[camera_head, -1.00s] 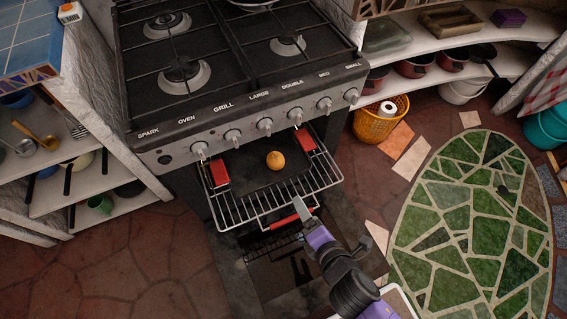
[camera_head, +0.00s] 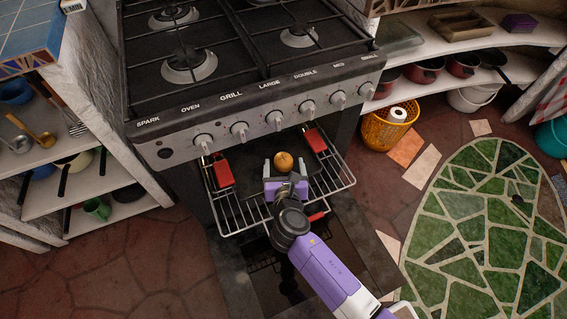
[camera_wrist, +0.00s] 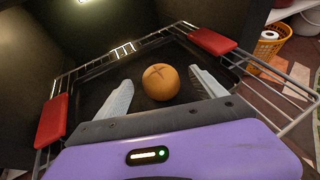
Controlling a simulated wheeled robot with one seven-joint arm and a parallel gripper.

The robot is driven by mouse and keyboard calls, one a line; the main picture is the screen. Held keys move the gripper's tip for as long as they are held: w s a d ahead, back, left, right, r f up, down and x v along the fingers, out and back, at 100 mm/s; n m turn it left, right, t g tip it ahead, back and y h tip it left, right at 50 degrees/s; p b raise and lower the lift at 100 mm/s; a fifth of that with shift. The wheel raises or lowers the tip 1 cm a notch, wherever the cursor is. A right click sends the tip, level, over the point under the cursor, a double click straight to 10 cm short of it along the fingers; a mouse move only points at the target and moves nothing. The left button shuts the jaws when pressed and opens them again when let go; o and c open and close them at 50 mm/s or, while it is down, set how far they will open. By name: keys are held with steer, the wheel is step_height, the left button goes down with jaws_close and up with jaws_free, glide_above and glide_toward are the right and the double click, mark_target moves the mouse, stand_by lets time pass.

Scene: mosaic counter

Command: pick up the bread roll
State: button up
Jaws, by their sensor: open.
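The bread roll (camera_head: 284,161) is small, round and golden brown. It sits on a dark baking tray (camera_head: 246,176) on the pulled-out oven rack, and in the wrist view the roll (camera_wrist: 160,83) shows a cross cut on top. My gripper (camera_head: 284,166) is open, over the front part of the tray. In the wrist view my gripper's two pale fingers (camera_wrist: 160,88) point at the roll, one on each side of it, with gaps between. I cannot tell whether the fingertips are level with the roll.
The wire rack (camera_head: 238,216) sticks out of the oven below the knobs (camera_head: 275,119). Red handles (camera_head: 222,173) stand at the tray's sides. The stove's front edge overhangs behind the roll. An orange basket (camera_head: 385,130) stands on the floor to the right.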

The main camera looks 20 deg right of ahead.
mark_target(284, 166)
steer(key=shift+b+x, duration=0.35)
steer(key=shift+x, duration=1.2)
steer(key=shift+f, duration=0.1)
steer(key=shift+c, duration=0.2)
steer(key=c, duration=1.4)
